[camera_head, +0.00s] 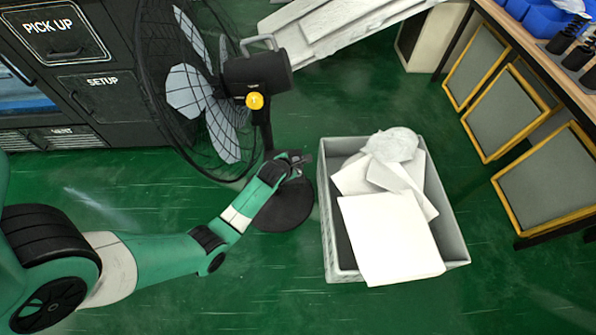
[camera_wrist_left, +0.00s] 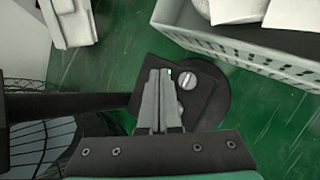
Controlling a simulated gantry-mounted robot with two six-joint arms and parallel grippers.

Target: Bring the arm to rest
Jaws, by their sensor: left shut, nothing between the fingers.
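My left arm comes in from the left in the head view, and my left gripper (camera_head: 300,158) hangs in the air over the black fan base, empty. In the left wrist view the fingers of the gripper (camera_wrist_left: 160,80) are together with nothing between them. The green floor (camera_wrist_left: 120,65) shows beyond them. My right gripper is in neither view.
A black standing fan (camera_head: 258,72) stands just behind the gripper. A black cabinet (camera_head: 105,95) is at the back left. A workbench (camera_head: 530,50) stands at the right. The front floor is clear.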

